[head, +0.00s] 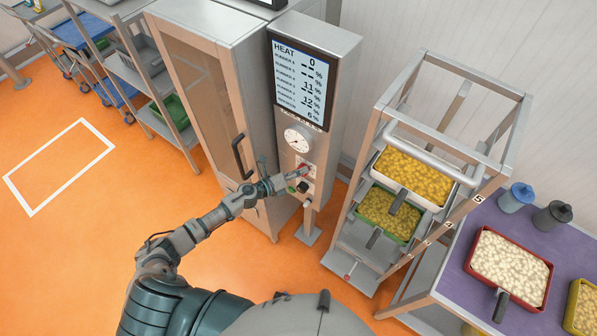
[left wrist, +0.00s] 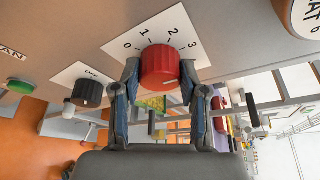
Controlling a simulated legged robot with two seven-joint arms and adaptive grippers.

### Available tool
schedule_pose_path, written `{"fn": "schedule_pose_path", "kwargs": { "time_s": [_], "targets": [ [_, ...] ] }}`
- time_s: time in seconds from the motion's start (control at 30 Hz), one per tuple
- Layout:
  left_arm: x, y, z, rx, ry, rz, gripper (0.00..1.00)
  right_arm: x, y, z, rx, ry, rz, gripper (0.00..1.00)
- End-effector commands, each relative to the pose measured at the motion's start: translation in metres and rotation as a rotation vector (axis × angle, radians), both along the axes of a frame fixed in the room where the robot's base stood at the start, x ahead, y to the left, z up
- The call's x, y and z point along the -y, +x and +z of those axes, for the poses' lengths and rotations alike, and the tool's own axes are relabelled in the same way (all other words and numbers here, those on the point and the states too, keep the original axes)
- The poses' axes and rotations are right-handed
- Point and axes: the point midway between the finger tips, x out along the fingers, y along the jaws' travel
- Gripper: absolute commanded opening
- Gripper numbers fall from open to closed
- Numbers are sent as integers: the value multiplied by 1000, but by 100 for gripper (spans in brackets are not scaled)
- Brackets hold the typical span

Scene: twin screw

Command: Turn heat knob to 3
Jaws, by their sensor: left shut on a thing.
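The red heat knob (left wrist: 160,67) sits on a white plate marked 0, 1, 2 and 3 in the left wrist view. My left gripper (left wrist: 159,76) has one finger on each side of the knob and is shut on it. In the head view the gripper (head: 297,174) reaches the front of the grey control column, partly covering the red knob (head: 304,167). The display (head: 299,83) reads HEAT 0. I cannot tell exactly which number the knob points to. My right gripper is out of view.
A black knob (left wrist: 88,93) marked OFF and a green button (left wrist: 20,86) are beside the heat knob. A round gauge (head: 297,138) is above it. A tall cabinet (head: 205,95) stands left, and a rack with food trays (head: 412,178) stands right.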

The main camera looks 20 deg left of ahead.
Motion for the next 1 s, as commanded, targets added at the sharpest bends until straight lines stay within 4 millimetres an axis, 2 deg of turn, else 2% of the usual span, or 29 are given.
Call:
{"fn": "schedule_pose_path", "kwargs": {
  "time_s": [0.03,0.17,0.2,0.27,0.53,0.67,0.77,1.0],
  "targets": [
    [1,-5,-9,-15,5,-6,8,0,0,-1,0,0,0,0],
    [1,-5,-9,-16,4,-6,8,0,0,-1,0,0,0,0],
    [1,-5,-9,-16,4,-6,53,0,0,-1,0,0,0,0],
    [1,-5,-9,-15,4,-6,68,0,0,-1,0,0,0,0],
    [0,-3,-4,-8,2,-3,68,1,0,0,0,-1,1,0],
    [-5,-8,-3,-7,2,-1,68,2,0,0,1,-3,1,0],
    [-14,-20,0,-10,2,-2,68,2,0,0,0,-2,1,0],
    [-48,-62,9,-14,3,-2,68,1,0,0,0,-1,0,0]
  ]
}}
